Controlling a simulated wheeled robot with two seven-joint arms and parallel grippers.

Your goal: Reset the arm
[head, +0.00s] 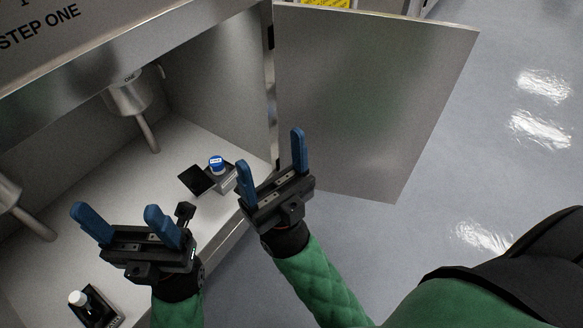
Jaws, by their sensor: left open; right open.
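My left gripper (122,226) is open and empty, with its two blue fingers spread, in front of the steel cabinet (215,75) at the lower left. My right gripper (272,172) is also open and empty, to the right of the left one, near the cabinet's right front edge. Both arms reach in from the bottom of the head view in green sleeves. Neither gripper touches any object that I can see.
The cabinet door (370,95) stands open to the right. Inside are a blue-capped container (217,163) on a small stand, a black plate (197,179), a white-capped container (77,298) and a hanging metal nozzle (130,98). The grey floor (480,140) at right is clear.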

